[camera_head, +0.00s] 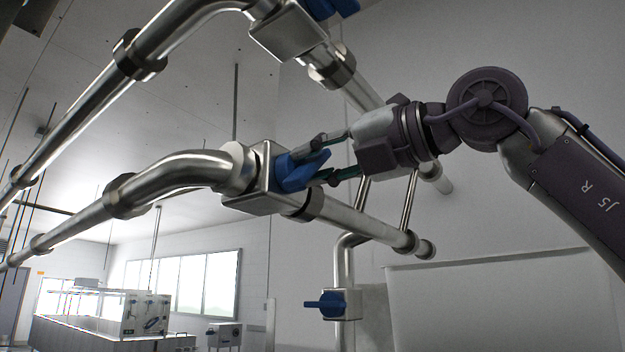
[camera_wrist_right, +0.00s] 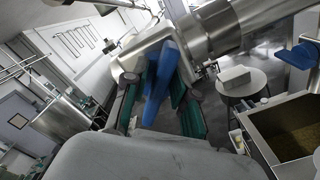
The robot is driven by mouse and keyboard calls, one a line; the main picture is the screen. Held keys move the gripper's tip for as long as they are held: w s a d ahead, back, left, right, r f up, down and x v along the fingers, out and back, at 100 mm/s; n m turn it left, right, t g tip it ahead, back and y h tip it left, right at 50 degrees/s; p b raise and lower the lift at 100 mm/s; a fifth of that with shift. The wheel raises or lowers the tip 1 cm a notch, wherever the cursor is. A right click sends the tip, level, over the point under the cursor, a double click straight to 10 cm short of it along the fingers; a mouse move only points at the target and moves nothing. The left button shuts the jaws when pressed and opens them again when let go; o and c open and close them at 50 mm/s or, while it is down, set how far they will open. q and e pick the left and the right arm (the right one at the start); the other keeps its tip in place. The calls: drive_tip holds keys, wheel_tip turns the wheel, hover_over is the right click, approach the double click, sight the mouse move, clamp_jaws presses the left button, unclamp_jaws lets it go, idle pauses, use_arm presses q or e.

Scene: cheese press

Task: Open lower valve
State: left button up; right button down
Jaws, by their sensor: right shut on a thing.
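A valve (camera_head: 262,203) with a blue handle (camera_head: 292,172) sits on the lower of two steel pipes in the head view. My right gripper (camera_head: 320,160) reaches in from the right and is shut on this blue handle, one finger on each side. In the right wrist view the blue handle (camera_wrist_right: 158,88) stands between the two green-padded fingers of my right gripper (camera_wrist_right: 163,86). The valve body behind the handle is partly hidden there. My left gripper is in neither view.
Another valve (camera_head: 288,32) with a blue handle is on the upper pipe (camera_head: 160,40). A third blue-handled valve (camera_head: 346,304) is on a vertical pipe below. In the wrist view, a round white table (camera_wrist_right: 245,84) and an open steel vat (camera_wrist_right: 285,132) stand right.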

drive_tip(key=m+b, duration=0.1)
drive_tip(key=m, duration=0.1)
drive_tip(key=m+b, duration=0.1)
drive_tip(key=m, duration=0.1)
drive_tip(key=shift+w+d+f+m, duration=0.1)
drive_tip(key=shift+f+m, duration=0.05)
drive_tip(key=shift+m, duration=0.15)
drive_tip(key=m+b, duration=0.2)
drive_tip(key=m, duration=0.2)
drive_tip(key=shift+f, duration=0.1)
drive_tip(key=shift+m, duration=0.3)
drive_tip(key=c, duration=1.2)
unclamp_jaws()
drive_tip(key=shift+d, duration=0.1)
drive_tip(key=v, duration=1.2)
drive_tip(key=shift+w, duration=0.1)
